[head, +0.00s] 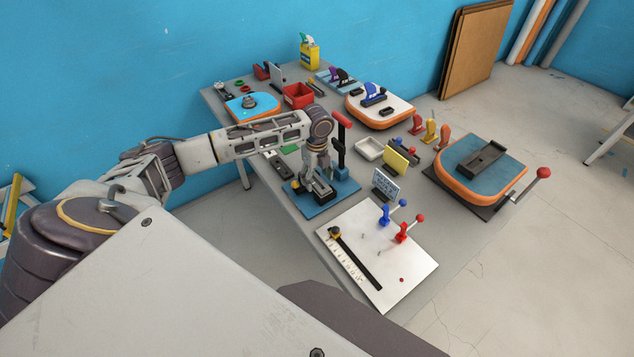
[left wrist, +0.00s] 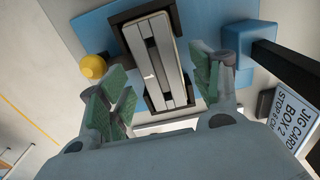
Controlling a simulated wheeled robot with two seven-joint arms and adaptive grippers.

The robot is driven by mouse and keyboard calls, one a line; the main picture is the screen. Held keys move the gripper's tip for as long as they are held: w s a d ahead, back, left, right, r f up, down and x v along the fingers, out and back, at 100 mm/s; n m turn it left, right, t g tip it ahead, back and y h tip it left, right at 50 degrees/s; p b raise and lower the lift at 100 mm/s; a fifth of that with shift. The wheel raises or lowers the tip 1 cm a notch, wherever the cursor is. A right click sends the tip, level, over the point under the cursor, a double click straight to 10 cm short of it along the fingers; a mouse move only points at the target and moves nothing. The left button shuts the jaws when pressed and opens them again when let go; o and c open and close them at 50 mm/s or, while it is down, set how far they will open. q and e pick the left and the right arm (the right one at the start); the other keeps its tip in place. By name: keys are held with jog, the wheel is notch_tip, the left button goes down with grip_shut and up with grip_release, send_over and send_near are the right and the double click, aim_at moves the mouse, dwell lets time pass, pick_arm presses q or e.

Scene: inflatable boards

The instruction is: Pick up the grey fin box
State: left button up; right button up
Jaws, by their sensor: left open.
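The grey fin box (left wrist: 155,62) is a long light-grey block with a dark slot along it. It sits in black end holders on a blue base plate (head: 342,196). In the head view the fin box (head: 321,187) shows only in part below my left gripper (head: 317,170). That gripper points down just above it. In the left wrist view the open fingers (left wrist: 155,85) with green pads stand on either side of the box's line, with nothing between them that I can see gripped. Whether they touch the box I cannot tell. My right gripper is not in view.
A blue block with a black post and red handle (head: 342,135) stands close beside the fixture. A yellow knob (left wrist: 93,67) is on its other side. A blue-topped board (head: 452,160) is at right.

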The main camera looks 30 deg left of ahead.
pick_arm(q)
jog(key=shift+f, duration=0.55)
jog(key=c, duration=1.1)
